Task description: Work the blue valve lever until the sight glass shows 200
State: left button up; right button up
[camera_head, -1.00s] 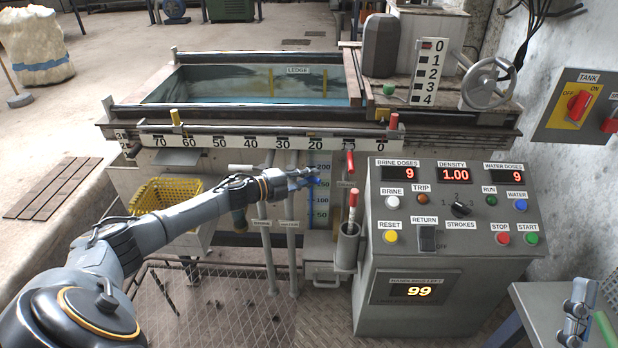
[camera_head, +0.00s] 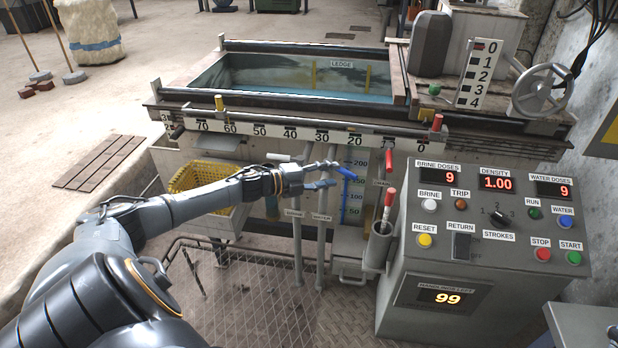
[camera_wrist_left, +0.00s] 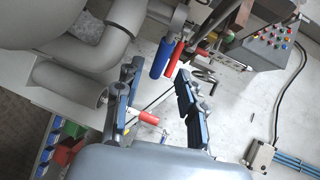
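The blue valve lever (camera_head: 347,173) sticks out beside the sight glass (camera_head: 353,198), a blue-tinted strip marked 50 to 200 on the tank front. The liquid level in it is too small to read. My left gripper (camera_head: 332,174) is open, its fingertips just left of the blue lever, apparently apart from it. In the left wrist view, the gripper (camera_wrist_left: 158,98) has its fingers spread, and the blue lever (camera_wrist_left: 160,57) lies beyond the fingertips, beside a red lever (camera_wrist_left: 173,58). Nothing is clasped. My right gripper is not in view.
A control console (camera_head: 480,240) stands right of the sight glass. A red drain lever (camera_head: 390,160), a pale lever (camera_head: 285,157) and a red-topped handle in a holder (camera_head: 379,245) are close by. A yellow basket (camera_head: 195,178) sits behind my left arm.

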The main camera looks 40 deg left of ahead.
pick_arm(q)
jog(key=v, duration=0.6)
jog(key=shift+s, duration=0.15)
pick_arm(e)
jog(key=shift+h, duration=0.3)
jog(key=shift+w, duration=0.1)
